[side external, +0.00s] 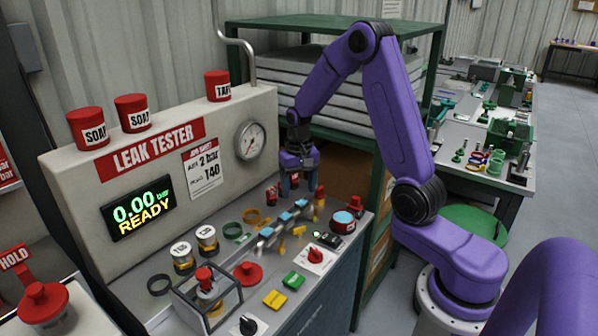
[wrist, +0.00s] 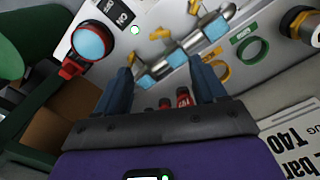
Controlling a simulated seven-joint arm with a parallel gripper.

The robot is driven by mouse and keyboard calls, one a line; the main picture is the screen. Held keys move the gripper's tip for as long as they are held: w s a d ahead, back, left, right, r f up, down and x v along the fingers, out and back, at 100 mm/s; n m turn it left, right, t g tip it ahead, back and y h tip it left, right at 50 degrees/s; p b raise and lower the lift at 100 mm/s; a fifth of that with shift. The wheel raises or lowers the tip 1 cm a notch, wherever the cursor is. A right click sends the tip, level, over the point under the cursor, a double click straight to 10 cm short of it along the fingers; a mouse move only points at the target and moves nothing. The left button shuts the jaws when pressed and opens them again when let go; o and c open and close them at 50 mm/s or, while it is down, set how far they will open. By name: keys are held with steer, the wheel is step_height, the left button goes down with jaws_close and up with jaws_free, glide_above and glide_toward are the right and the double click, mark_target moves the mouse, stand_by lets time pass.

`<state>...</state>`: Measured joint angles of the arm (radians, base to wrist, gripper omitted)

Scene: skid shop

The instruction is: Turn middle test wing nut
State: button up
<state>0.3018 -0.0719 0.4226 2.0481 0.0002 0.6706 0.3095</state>
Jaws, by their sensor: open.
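The test manifold is a silvery bar with light blue blocks (side external: 286,217), lying on the bench top of the leak tester. It also shows in the wrist view (wrist: 180,57). Brass wing nuts stick out along its side; the middle one (wrist: 160,34) shows in the wrist view, with another (wrist: 193,7) further up. My gripper (side external: 298,190) points down behind the manifold, near the panel. In the wrist view my gripper (wrist: 162,68) is open, its two fingers apart with the manifold seen beyond and between the tips. Nothing is held. I cannot tell the height above the bench.
Small red-topped items (wrist: 183,98) stand close to my fingers. A red-and-blue button (side external: 343,220) is right of the manifold. Green (side external: 234,231) and yellow rings (side external: 252,216) lie to its left. A caged red button (side external: 205,280) is at the front. The gauge panel (side external: 213,125) rises behind.

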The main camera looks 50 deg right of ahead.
steer(key=shift+r, duration=2.3)
steer(key=s+a+r+n, duration=0.3)
steer(key=s+a+n, duration=0.65)
steer(key=a, duration=0.45)
steer(key=s+a+r+n, duration=0.1)
steer(key=s+n, duration=0.8)
steer(key=s, duration=1)
steer(key=shift+a+r, duration=0.15)
steer(key=shift+a, duration=0.75)
steer(key=shift+s, duration=0.1)
